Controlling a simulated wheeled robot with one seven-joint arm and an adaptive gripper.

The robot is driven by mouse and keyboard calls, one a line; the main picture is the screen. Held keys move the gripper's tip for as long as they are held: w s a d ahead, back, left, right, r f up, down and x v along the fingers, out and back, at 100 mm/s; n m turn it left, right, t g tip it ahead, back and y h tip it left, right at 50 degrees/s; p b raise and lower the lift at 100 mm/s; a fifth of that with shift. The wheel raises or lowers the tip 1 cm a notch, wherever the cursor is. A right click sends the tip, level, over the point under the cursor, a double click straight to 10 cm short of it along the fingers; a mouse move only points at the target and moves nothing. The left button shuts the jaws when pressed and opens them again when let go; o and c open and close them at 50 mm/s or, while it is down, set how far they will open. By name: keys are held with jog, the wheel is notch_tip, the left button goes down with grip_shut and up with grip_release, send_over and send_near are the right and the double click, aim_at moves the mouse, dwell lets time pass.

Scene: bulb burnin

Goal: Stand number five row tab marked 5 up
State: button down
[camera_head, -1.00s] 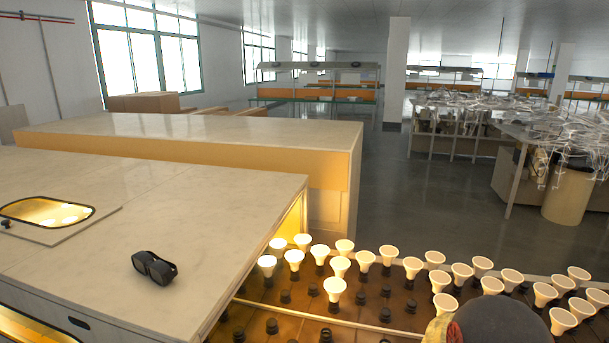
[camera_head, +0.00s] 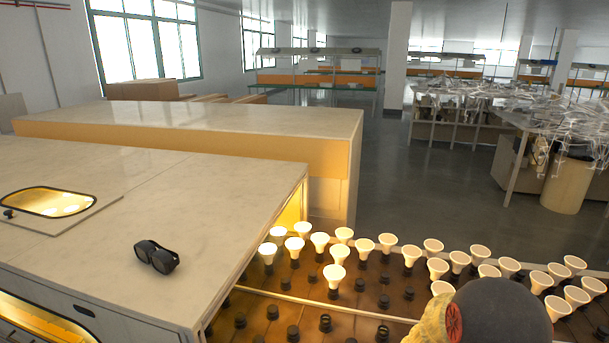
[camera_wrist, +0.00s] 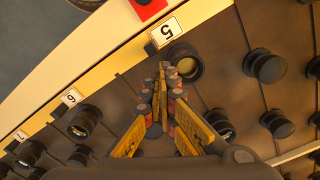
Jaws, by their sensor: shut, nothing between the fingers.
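The white tab marked 5 (camera_wrist: 167,32) is at the top middle of the wrist view, on the pale rail beside the dark socket board. Its printed face shows to the camera; I cannot tell its exact tilt. A small grey block touches its left end. My gripper (camera_wrist: 165,72) is shut and empty, its fingertips just below the tab in the picture and close to a dark round socket (camera_wrist: 186,62). I cannot tell whether they touch anything. The head view shows neither the tab nor the fingertips.
Tabs marked 6 (camera_wrist: 71,97) and 7 (camera_wrist: 20,136) sit along the same rail. A red piece (camera_wrist: 148,9) is above tab 5. Several dark sockets surround the fingers.

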notch_tip(320, 180, up, 6)
jog(key=p, duration=0.4)
dwell(0.4)
